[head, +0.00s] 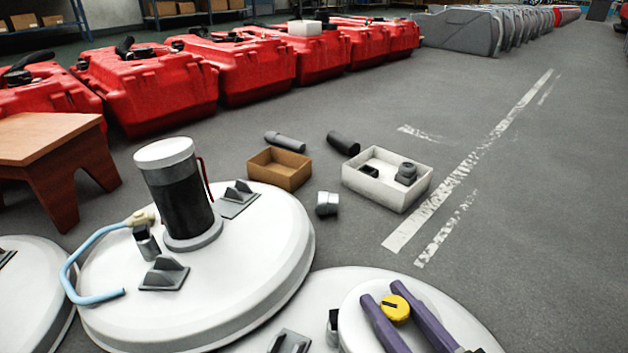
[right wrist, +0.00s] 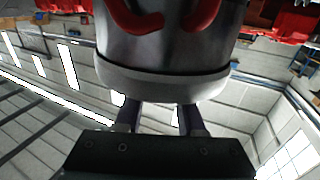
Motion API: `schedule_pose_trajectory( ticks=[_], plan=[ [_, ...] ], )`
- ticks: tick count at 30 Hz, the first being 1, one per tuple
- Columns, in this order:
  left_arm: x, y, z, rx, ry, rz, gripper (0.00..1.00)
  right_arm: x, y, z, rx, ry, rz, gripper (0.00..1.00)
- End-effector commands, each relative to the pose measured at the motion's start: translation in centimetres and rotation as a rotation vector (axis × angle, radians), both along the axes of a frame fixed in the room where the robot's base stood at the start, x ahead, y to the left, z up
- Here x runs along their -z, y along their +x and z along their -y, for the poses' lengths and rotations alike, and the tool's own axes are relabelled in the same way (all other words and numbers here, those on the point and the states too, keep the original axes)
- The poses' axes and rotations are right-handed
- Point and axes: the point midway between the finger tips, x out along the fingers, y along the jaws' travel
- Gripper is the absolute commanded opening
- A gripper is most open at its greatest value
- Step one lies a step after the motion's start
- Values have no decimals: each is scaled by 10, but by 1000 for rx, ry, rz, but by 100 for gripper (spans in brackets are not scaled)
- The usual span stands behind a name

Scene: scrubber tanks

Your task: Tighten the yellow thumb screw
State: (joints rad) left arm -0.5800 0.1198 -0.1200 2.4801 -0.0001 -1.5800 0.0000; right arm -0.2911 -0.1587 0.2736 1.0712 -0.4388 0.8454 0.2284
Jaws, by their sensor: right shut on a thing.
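The yellow thumb screw (head: 396,308) sits on a round white cap (head: 352,322) at the bottom right of the head view, with a dark line across its top. My right gripper (head: 388,300) has its two purple fingers on either side of the screw and is shut on it. In the right wrist view the purple fingers (right wrist: 160,110) reach toward the pale rim of a metallic cylinder (right wrist: 165,85) with red parts. The screw is hidden there. My left gripper does not show.
A white tank lid (head: 265,265) with a dark, white-capped cylinder (head: 178,200) and light blue hose (head: 75,260) stands left. Behind are a brown box (head: 280,172) and white tray (head: 385,190). A wooden stool (head: 50,150) and red tanks (head: 150,85) stand farther back. Right floor is clear.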

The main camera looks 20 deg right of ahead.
Motion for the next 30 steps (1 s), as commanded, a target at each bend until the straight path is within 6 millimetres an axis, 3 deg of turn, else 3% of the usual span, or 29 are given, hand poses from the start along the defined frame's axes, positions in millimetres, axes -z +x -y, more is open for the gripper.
schedule_pose_trajectory(
  ticks=[12,13,15,21,30],
  plan=[
    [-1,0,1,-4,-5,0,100,-4,1,0,5,0,13,0],
    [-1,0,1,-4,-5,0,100,-4,2,0,5,0,13,40],
    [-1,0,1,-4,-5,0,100,-3,1,0,5,0,12,48],
    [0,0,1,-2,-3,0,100,-2,1,0,5,0,7,69],
    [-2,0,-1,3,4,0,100,-2,-4,0,5,0,4,69]
  ],
)
